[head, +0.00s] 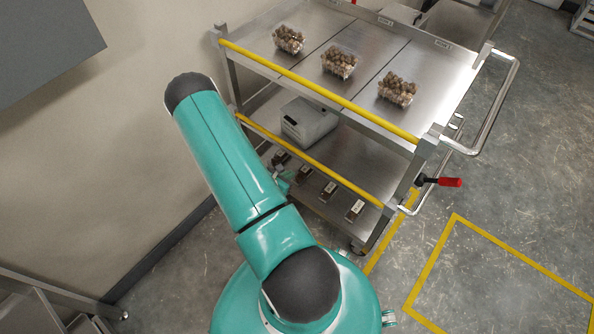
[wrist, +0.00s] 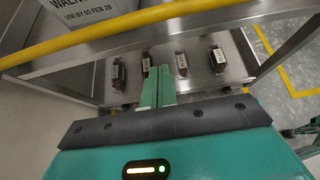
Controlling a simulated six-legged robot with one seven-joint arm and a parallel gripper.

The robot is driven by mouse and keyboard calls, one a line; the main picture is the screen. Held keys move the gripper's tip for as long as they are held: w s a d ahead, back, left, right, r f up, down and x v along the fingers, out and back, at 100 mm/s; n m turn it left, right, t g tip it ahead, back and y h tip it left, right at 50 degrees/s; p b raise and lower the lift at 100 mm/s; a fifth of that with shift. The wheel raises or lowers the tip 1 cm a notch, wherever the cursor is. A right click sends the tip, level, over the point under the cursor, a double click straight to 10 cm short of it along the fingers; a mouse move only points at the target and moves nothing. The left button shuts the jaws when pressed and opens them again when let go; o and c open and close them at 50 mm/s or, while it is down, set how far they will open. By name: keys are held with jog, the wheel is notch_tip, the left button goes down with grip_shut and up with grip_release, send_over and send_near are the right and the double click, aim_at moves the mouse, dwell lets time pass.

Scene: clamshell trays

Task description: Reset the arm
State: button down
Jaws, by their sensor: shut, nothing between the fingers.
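My teal arm reaches up from the base in the head view and folds over beside the metal cart. My gripper (wrist: 158,82) is shut and empty in the wrist view, its two teal fingers together. It points toward the cart's lower shelf, where small dark labelled items stand in a row. In the head view only a small teal part of the gripper (head: 283,184) shows past the arm, near the lower yellow rail.
The metal cart (head: 425,62) carries three clear clamshells of brown nuts (head: 288,39) on top. A grey box (head: 309,121) and several small labelled items (head: 355,210) stand on its lower shelf. Yellow rails (head: 318,96) edge both shelves.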

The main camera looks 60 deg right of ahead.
jog(key=shift+v, duration=1.5)
jog(key=shift+f, duration=0.1)
jog(key=w+a+r+m+y, duration=0.1)
jog(key=w+a+r+m, duration=0.15)
jog(key=r, duration=0.65)
jog(key=w+a+r+m+g, duration=0.1)
jog(key=w+a+r+m, duration=0.2)
jog(key=r, duration=0.6)
jog(key=w+a+r+m+y, duration=0.1)
jog(key=w+a+r+m, duration=0.15)
jog(key=r+m, duration=0.45)
jog(key=s+a+r+m+t+y, duration=0.1)
jog(key=s+a+r+t+y, duration=0.1)
jog(key=a+r, duration=0.6)
jog(key=s+a+r+m+t+y, duration=0.1)
jog(key=s+a+r+t+y, duration=0.2)
jog(key=a+r, duration=0.5)
jog(key=s+a+r+m+t+y, duration=0.1)
jog(key=s+a+r+t+y, duration=0.1)
jog(key=a+r, duration=0.5)
jog(key=a+t+y, duration=0.1)
jog(key=a+y, duration=0.1)
jog(key=a, duration=0.3)
jog(key=shift+r+m+y, duration=0.3)
jog(key=shift+r+m, duration=0.05)
jog(key=shift+r, duration=0.05)
jog(key=shift+s+d, duration=0.15)
